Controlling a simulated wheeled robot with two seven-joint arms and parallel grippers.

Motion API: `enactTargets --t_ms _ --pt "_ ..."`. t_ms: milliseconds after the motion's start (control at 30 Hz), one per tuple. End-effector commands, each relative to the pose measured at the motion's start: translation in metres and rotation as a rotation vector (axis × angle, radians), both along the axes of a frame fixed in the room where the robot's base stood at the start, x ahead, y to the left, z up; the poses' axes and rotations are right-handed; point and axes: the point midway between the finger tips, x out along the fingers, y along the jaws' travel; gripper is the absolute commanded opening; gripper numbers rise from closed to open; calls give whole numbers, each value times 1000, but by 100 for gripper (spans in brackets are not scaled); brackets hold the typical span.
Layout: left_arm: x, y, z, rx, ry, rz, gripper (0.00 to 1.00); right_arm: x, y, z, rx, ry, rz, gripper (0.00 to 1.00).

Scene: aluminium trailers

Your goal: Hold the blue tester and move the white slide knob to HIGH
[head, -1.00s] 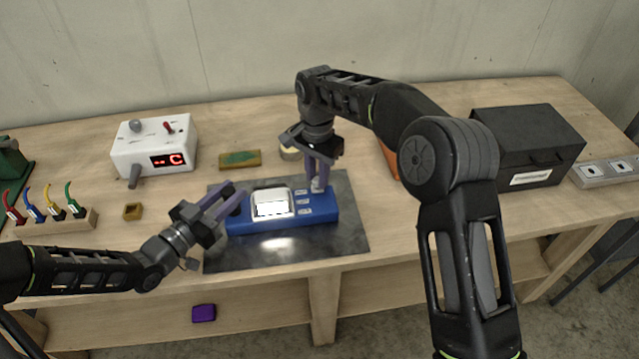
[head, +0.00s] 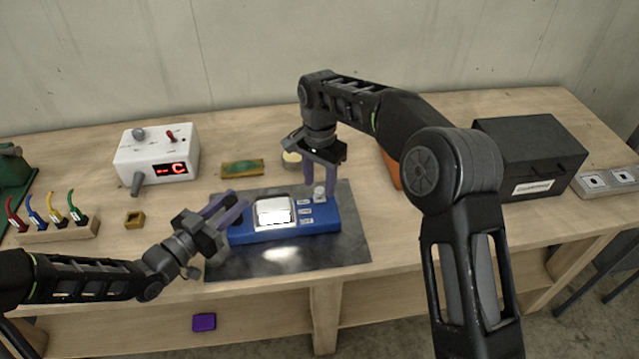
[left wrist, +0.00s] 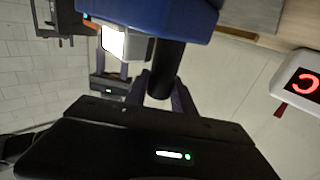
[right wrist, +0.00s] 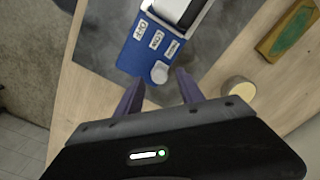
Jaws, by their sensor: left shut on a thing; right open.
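The blue tester (head: 285,232) lies on the dark mat, with a bright screen and three small labels. My left gripper (head: 236,205) is shut on the black handle (left wrist: 165,70) at the tester's left end. The white slide knob (head: 319,193) stands at the far end of its track, near the tester's right end. In the right wrist view the knob (right wrist: 159,72) is beside the rightmost label, which seems to read HIGH, though small. My right gripper (right wrist: 159,78) is open and empty, its fingers above and to either side of the knob, apart from it.
A dark mat (head: 345,250) lies under the tester. Behind it are a green board (head: 242,168) and a tape roll (head: 291,160). A white box with a red display (head: 155,152) stands at left, a black case (head: 530,155) at right.

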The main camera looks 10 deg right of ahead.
Motion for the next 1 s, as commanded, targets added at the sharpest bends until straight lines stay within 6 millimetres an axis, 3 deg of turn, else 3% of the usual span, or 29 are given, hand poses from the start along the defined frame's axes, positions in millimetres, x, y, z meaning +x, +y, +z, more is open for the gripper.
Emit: enactTargets --t_ms 400,800,833,1000 --pt "0 0 0 -1 1 -1 0 0 1 59 1 -1 0 45" --pt "0 0 0 -1 1 -1 0 0 0 63 1 1 0 45" --pt "0 0 0 -1 1 -1 31 0 0 63 1 1 0 45" --pt "0 0 0 -1 1 -1 45 0 0 62 1 1 0 45"
